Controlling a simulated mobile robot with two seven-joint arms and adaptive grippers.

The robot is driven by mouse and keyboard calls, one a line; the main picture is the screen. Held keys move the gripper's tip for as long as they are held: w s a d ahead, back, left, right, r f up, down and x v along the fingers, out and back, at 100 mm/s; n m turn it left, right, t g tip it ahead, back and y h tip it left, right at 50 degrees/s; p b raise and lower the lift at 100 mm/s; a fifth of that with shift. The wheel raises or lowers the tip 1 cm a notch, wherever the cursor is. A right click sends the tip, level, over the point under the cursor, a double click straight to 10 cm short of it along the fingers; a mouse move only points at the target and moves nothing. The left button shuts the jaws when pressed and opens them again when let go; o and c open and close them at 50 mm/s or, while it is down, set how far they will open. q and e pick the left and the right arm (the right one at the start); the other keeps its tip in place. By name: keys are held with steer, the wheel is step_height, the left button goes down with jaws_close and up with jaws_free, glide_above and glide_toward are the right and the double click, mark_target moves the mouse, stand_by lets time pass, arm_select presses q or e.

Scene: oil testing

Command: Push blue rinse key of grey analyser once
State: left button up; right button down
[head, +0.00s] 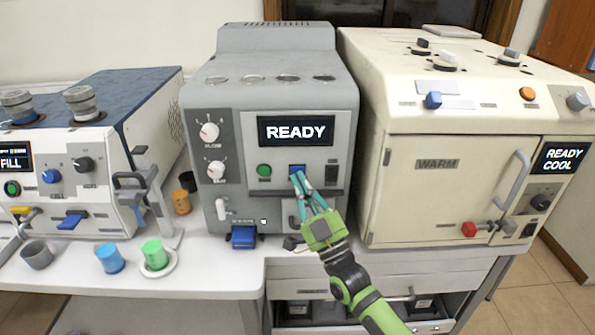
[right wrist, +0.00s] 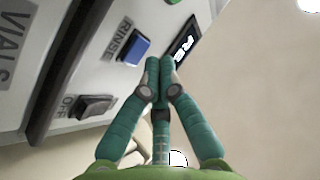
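The grey analyser (head: 240,110) stands in the middle of the bench, its display (head: 296,131) reading READY. Its blue rinse key (head: 297,168) is on the front panel, below the display. In the right wrist view the blue key (right wrist: 133,47) sits beside the label RINSE. My right gripper (head: 299,178) is in front of the panel just below the key, its teal fingertips overlapping the key's lower edge. In the right wrist view the gripper's fingertips (right wrist: 160,66) are together and empty, beside the key with a small apparent gap. Contact cannot be told. My left gripper is not in view.
A green button (head: 264,170) is left of the key and a dark OFF switch (right wrist: 95,104) right of it. A cream machine (head: 440,190) stands right, a white-and-blue one (head: 80,140) left. Blue (head: 110,258) and green (head: 154,254) cups stand at the bench front.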

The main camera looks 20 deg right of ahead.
steer(key=shift+w, duration=0.1)
steer(key=shift+w+d, duration=0.15)
steer(key=shift+w, duration=0.2)
steer(key=shift+w+d+b, duration=0.1)
steer(key=shift+w+b, duration=0.25)
steer(key=shift+b, duration=0.15)
stand_by(0.5)
steer(key=shift+s, duration=0.15)
steer(key=shift+s+a+p, duration=0.25)
steer(key=shift+s+p, duration=0.25)
steer(key=shift+s, duration=0.15)
steer(key=s+p, duration=0.1)
steer(key=s, duration=0.1)
steer(key=s+a+p, duration=0.1)
steer(key=s, duration=0.1)
steer(key=shift+s+a+p, duration=0.2)
steer(key=shift+s+p, duration=0.15)
steer(key=shift+s, duration=0.05)
